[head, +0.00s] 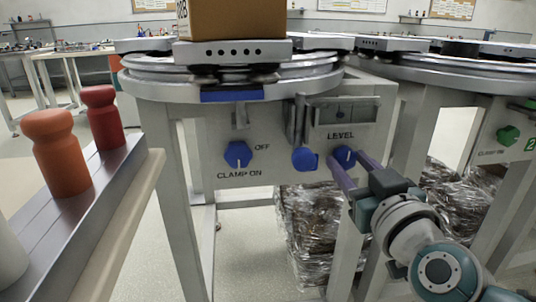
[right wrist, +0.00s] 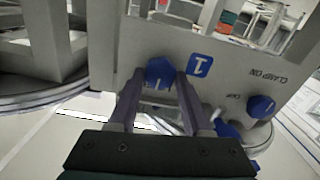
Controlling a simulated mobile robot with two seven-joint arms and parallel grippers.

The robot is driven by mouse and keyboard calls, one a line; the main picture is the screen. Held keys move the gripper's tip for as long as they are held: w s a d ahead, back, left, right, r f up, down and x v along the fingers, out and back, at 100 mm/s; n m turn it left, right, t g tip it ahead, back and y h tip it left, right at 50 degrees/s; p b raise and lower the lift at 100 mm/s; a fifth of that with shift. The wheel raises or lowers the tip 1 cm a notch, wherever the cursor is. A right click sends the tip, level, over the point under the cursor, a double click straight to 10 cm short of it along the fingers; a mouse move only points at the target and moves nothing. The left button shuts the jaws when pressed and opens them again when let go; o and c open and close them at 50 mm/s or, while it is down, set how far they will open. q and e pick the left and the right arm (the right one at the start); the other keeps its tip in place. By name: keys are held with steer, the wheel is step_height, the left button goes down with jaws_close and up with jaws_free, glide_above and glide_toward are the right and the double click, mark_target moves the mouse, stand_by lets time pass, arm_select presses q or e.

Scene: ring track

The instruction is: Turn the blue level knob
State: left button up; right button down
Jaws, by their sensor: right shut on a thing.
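The blue level knob (head: 345,155) is on the grey panel (head: 222,172) under the word LEVEL. My right gripper (head: 342,163) reaches it from the lower right, with its two purple fingers at the knob. In the right wrist view the level knob (right wrist: 160,72) sits between the fingertips of my right gripper (right wrist: 158,82), one finger on each side. The gripper is shut on the knob, and the fingers hide part of its sides. My left gripper is not in view.
A blue clamp knob (head: 237,154) is further left on the panel. A blue-ended lever (head: 305,159) hangs close left of the level knob. A ring track (head: 150,86) with a cardboard box (head: 235,20) is above. Red (head: 102,116) and orange (head: 61,152) pieces stand on a left-hand rail.

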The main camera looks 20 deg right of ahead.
steer(key=m+p, duration=0.1)
steer(key=m, duration=0.9)
steer(key=shift+d+m, duration=0.1)
steer(key=shift+m, duration=0.2)
stand_by(0.5)
steer(key=shift+c, duration=1.7)
jaws_free()
steer(key=p+v, duration=0.2)
steer(key=v, duration=0.8)
